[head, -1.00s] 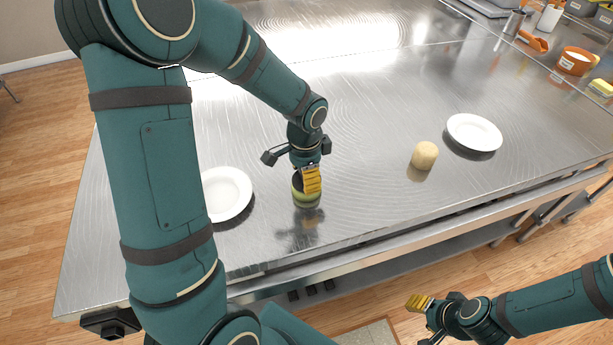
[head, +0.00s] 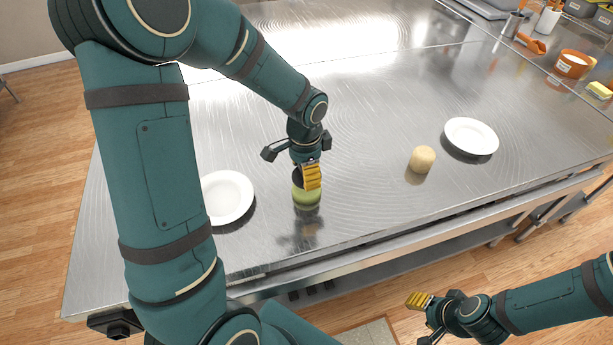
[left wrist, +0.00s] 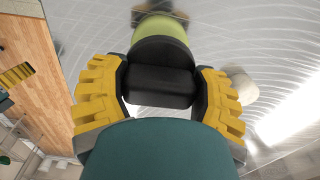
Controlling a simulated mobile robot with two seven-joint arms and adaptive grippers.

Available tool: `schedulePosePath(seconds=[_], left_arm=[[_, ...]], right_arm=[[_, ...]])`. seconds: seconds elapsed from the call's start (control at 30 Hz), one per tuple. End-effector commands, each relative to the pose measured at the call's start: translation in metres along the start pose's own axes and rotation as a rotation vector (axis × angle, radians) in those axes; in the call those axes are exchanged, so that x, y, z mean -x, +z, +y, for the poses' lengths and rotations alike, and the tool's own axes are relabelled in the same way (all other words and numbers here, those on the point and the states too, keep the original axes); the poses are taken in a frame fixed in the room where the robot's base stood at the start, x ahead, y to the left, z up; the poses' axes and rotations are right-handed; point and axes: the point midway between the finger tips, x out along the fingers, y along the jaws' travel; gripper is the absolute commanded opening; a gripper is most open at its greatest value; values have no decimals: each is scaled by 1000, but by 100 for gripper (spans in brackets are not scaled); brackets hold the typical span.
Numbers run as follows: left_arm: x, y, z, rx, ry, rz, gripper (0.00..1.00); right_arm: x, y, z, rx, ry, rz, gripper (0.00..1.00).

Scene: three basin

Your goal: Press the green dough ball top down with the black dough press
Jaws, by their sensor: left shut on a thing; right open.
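My left gripper (head: 305,178) is shut on the black dough press (left wrist: 162,80), between its yellow fingers in the left wrist view. In the head view a small dark part of the press (head: 298,181) shows beside the near finger. The green dough ball (head: 307,197) stands on the metal table directly below the press. It also shows beyond the press in the left wrist view (left wrist: 162,30). Whether press and dough touch is hard to tell; the finger hides part of the dough's top. My right gripper (head: 423,317) is open and empty, low in front of the table edge.
A pale dough ball (head: 422,160) stands on the table (head: 370,110) to the right. A white plate (head: 471,136) lies beyond it, and another white plate (head: 226,196) lies left of the green dough. Orange containers (head: 574,64) stand at the far right. The table's middle is clear.

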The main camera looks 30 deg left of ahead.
Motion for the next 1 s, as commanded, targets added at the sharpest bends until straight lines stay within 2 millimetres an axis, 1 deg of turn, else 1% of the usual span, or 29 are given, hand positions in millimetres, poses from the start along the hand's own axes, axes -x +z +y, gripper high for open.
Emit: schedulePosePath(seconds=[0.37, 0.47, 0.9, 1.0], left_arm=[[1, 0, 0, 0, 0, 0, 25], [5, 0, 0, 0, 0, 0, 25], [53, 0, 0, 0, -1, 0, 25], [61, 0, 0, 1, -1, 1, 25]], right_arm=[[0, 0, 0, 0, 0, 0, 47], [4, 0, -1, 0, 0, 0, 47], [39, -5, -15, 0, 0, 0, 47], [45, -6, -17, 0, 0, 0, 47]])
